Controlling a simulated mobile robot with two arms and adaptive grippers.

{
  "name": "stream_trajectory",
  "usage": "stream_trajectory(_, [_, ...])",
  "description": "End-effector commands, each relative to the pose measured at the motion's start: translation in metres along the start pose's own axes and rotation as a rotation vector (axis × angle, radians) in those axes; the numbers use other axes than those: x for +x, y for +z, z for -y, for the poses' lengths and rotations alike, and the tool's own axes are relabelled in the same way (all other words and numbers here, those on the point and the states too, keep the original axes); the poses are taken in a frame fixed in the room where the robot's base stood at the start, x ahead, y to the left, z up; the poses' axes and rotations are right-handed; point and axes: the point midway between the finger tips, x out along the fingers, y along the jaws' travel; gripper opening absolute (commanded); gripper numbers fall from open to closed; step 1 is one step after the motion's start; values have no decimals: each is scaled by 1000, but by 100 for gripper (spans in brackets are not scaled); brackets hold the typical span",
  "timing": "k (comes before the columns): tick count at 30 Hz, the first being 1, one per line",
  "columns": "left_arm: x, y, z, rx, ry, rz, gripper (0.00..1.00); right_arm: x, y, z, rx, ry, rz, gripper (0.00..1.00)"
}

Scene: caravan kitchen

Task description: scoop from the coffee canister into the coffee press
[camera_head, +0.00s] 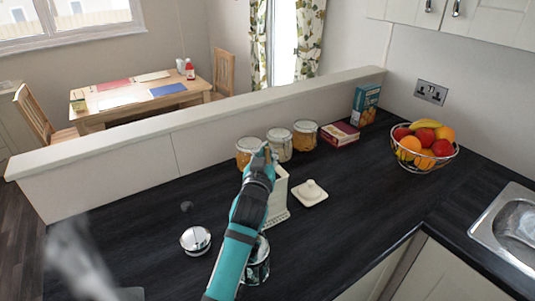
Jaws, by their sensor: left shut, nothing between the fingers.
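A cream canister (281,196) stands on the dark worktop, partly hidden behind my left arm. Its cream lid (311,193) lies on the worktop just to its right. My left gripper (266,156) is over the canister's top and looks shut; the fingertips are small, and I cannot tell whether they touch the canister. The coffee press (259,268), glass and metal, stands nearer me, partly covered by my left forearm. I cannot make out a scoop. My right gripper is not in view.
Several lidded jars (279,144) stand behind the canister along the low wall (150,155). A dark red box (341,134) and a teal box (365,104) are farther right. A wire fruit bowl (424,147) and a sink (507,225) are at the right. The worktop's centre right is clear.

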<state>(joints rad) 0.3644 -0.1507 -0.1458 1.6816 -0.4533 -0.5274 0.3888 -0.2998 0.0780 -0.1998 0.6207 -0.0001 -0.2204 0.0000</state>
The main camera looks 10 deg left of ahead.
Motion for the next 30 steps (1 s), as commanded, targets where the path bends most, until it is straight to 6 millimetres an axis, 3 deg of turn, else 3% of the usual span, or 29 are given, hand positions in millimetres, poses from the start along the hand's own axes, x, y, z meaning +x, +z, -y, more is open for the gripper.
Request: stream_trajectory(30, [0, -76, -6, -1, 0, -1, 0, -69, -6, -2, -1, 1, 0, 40])
